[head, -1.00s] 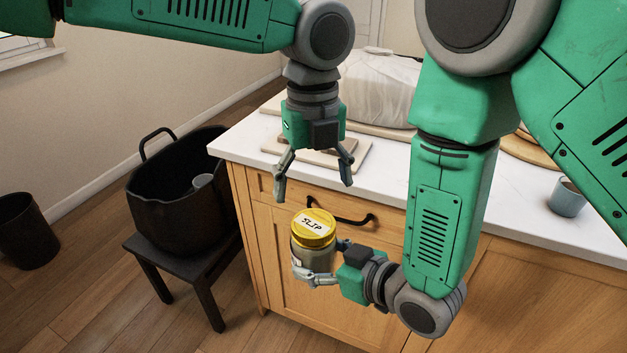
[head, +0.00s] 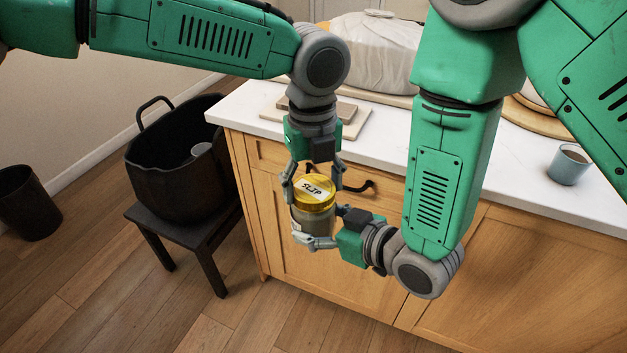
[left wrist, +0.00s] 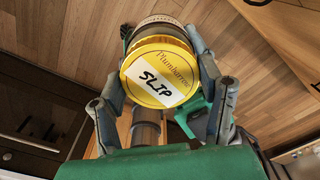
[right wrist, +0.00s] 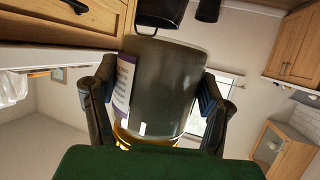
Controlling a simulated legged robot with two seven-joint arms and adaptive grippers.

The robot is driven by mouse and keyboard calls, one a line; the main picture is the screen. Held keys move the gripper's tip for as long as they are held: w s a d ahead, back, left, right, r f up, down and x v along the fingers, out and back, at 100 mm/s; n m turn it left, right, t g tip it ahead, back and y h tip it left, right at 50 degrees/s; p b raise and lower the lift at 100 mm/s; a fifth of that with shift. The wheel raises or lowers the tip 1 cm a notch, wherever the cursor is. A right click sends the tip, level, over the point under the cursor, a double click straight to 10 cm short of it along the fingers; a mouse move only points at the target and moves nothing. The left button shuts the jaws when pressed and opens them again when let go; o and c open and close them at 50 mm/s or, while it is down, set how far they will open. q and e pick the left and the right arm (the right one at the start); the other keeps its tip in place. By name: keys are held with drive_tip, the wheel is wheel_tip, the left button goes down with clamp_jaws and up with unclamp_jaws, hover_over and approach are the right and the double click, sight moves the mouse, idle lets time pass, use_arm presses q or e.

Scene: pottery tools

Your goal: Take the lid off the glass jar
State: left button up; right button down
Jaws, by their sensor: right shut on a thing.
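The glass jar (head: 313,221) is upright in front of the cabinet, held in the air. Its yellow lid (head: 316,194) is on top, with a white label reading SLIP. My right gripper (head: 324,228) is shut on the jar's body from the side; the right wrist view shows its fingers on both sides of the grey jar (right wrist: 165,85). My left gripper (head: 313,184) points down from above, its fingers on either side of the lid. In the left wrist view the fingers flank the lid (left wrist: 160,72) closely; whether they press on it I cannot tell.
The white counter (head: 400,143) with wooden cabinet doors lies just behind the jar. Boards (head: 345,120), a wrapped block (head: 365,50) and a grey cup (head: 568,165) are on it. A black bucket (head: 175,175) stands on a dark stool at left.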

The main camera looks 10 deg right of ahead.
use_arm(q)
drive_tip(key=c, duration=0.5)
drive_tip(key=n, duration=0.3)
drive_tip(key=shift+r+n, duration=0.1)
drive_tip(key=shift+n, duration=0.2)
drive_tip(key=n, duration=0.5)
drive_tip(key=shift+d+n, duration=0.1)
drive_tip(key=shift+n, duration=0.3)
drive_tip(key=n, duration=0.5)
drive_tip(key=shift+d, duration=0.1)
drive_tip(key=n, duration=0.4)
drive_tip(key=o, duration=1.3)
drive_tip(key=shift+c, duration=0.2)
